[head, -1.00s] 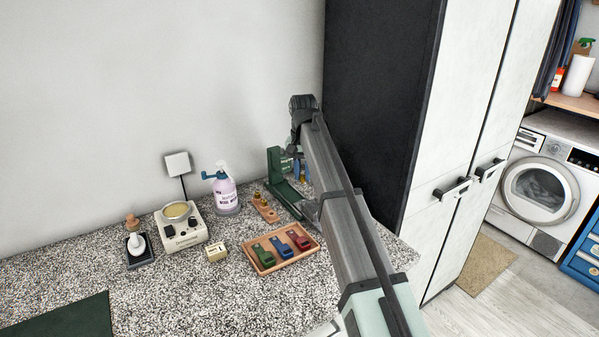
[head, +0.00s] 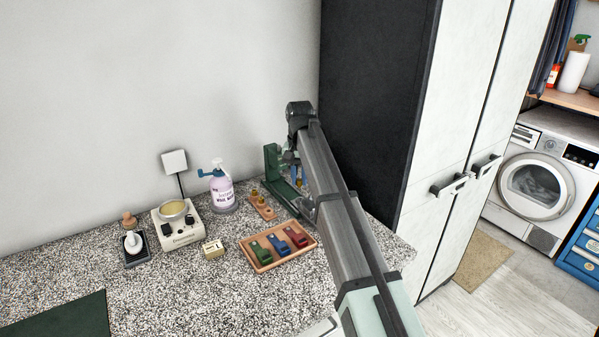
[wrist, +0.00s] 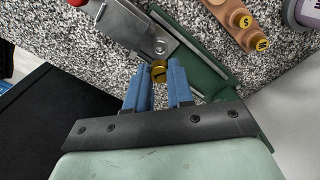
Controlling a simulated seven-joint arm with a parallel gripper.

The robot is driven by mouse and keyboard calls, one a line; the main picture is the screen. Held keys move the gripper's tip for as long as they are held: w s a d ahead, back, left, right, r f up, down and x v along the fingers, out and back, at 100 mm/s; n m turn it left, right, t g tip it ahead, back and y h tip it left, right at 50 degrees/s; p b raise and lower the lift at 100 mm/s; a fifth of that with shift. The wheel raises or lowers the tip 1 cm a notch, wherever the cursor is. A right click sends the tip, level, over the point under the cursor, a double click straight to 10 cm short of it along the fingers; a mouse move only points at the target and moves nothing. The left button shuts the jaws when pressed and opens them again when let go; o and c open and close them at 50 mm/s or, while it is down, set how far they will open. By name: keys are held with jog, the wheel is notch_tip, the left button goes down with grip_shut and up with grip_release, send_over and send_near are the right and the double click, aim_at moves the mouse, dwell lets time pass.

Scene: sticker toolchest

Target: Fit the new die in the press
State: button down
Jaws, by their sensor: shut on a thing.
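My gripper (wrist: 158,80) is in the wrist view with its blue fingers shut on a small brass die (wrist: 159,70), which has a dark mark on its face. The die is beside the end of the metal part (wrist: 140,28) of the green press (wrist: 195,62); I cannot tell whether they touch. In the head view the green press (head: 271,160) stands at the back of the counter by the dark cabinet. My gripper (head: 298,182) is at its right side, partly hidden by my arm. A wooden die block (head: 263,207) with brass dies is left of the press; the wrist view shows dies marked S and M.
A wooden tray (head: 262,268) with green, blue and red pieces lies in front of the press. The dark cabinet side (head: 370,100) is close on the right.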

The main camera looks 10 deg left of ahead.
aim_at(300, 185)
jog(key=shift+f, duration=1.55)
jog(key=shift+f, duration=1.1)
dwell(0.5)
jog(key=c, duration=0.9)
grip_release()
notch_tip(300, 185, up, 14)
jog(key=shift+a+f, duration=0.1)
